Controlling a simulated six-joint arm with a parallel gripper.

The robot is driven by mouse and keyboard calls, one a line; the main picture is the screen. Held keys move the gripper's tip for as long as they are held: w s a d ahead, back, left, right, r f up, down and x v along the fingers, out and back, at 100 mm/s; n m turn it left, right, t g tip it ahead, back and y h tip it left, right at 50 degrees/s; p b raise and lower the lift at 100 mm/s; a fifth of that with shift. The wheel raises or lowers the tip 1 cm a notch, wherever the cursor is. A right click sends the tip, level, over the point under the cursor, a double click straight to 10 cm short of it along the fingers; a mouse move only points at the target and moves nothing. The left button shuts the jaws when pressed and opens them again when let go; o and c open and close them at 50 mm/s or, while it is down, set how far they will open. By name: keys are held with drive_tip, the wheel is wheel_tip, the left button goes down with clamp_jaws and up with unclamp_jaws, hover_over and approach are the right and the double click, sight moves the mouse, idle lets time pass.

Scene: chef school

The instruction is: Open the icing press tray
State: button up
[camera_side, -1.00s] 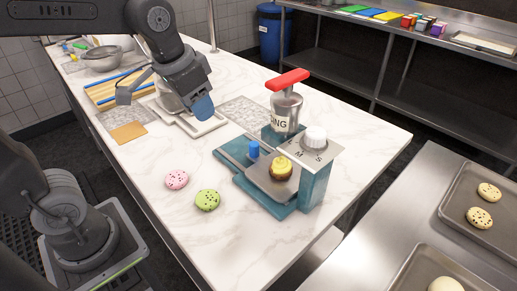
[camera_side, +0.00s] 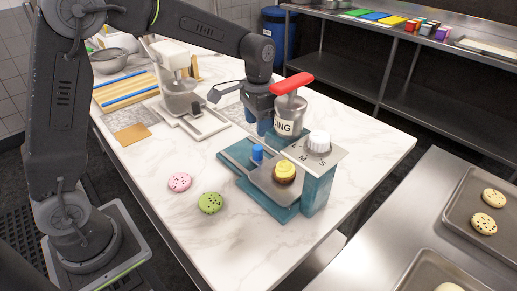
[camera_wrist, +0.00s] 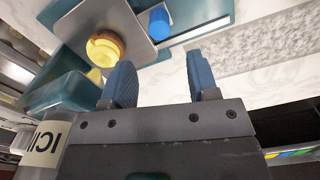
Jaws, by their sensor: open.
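The icing press stands on the white counter, with a teal body (camera_side: 318,194), a silver canister marked ICING (camera_side: 286,128), a red handle (camera_side: 291,82) and a white knob (camera_side: 318,141). Its grey tray (camera_side: 262,181) holds a yellow-iced cupcake (camera_side: 285,172). A blue peg-like knob (camera_side: 257,153) stands at the tray's left end. My gripper (camera_side: 265,127) is behind and left of the press, beside the canister. In the wrist view its blue fingers (camera_wrist: 163,82) are apart and empty. The cupcake (camera_wrist: 105,48) and blue knob (camera_wrist: 159,24) lie beyond the fingertips, not touching them.
A pink cookie (camera_side: 180,182) and a green cookie (camera_side: 211,203) lie left of the press. A white stand mixer (camera_side: 172,60) is behind, near a cutting board (camera_side: 125,92). A steel table (camera_side: 385,230) with cookie trays is at right. The counter front is clear.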

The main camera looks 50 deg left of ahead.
sight(258, 146)
wheel_tip(258, 146, down, 9)
drive_tip(key=shift+r, duration=0.15)
drive_tip(key=shift+c, duration=0.4)
clamp_jaws()
idle(0.3)
